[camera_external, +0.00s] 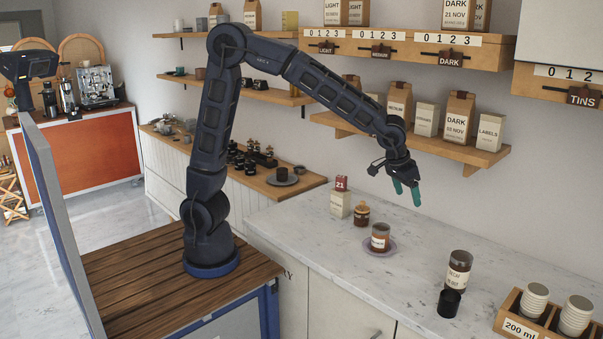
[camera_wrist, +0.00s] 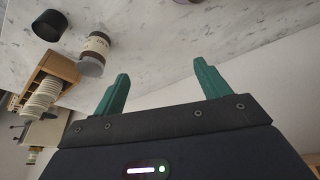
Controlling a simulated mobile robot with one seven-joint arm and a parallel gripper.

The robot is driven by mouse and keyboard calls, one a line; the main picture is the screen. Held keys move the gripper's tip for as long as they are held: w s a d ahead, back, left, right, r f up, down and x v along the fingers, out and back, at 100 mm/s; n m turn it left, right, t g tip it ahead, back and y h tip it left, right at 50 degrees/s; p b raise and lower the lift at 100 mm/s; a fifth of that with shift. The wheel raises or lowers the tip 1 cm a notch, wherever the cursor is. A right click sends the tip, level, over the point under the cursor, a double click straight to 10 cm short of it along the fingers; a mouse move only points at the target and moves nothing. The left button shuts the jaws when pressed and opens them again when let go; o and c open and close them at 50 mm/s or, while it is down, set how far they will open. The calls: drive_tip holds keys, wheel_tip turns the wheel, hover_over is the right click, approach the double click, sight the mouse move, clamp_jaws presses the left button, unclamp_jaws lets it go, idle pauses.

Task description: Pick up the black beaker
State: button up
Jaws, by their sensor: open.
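The black beaker (camera_external: 449,303) stands on the marble counter, in front of a labelled jar with brown contents (camera_external: 458,270). In the wrist view the beaker (camera_wrist: 49,26) is at the upper left, beside the jar (camera_wrist: 94,54). My gripper (camera_external: 407,193) is above the counter, up and to the left of the beaker, well apart from it. Its two green fingers (camera_wrist: 162,82) are spread with nothing between them.
A wooden crate (camera_external: 511,301) with stacked cups stands right of the beaker. A second jar (camera_external: 380,237) sits on a purple saucer (camera_external: 367,246); a small amber jar (camera_external: 361,214) and a carton (camera_external: 340,204) are behind it. A shelf of bags (camera_external: 471,155) hangs behind my gripper.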

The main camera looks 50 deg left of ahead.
drive_tip(key=s+d+f+m, duration=0.1)
drive_tip(key=s+d+f, duration=0.2)
drive_tip(key=d, duration=0.3)
drive_tip(key=s+d+f, duration=0.3)
drive_tip(key=d, duration=0.3)
drive_tip(key=m, duration=0.1)
approach(449, 300)
drive_tip(key=shift+h, duration=0.3)
drive_tip(key=x, duration=0.6)
drive_tip(key=s+d+x, duration=0.1)
drive_tip(key=x, duration=0.1)
drive_tip(key=shift+d+f, duration=0.1)
drive_tip(key=shift+f, duration=0.4)
drive_tip(key=c, duration=1.1)
drive_tip(key=shift+o, duration=0.2)
drive_tip(key=shift+r, duration=0.15)
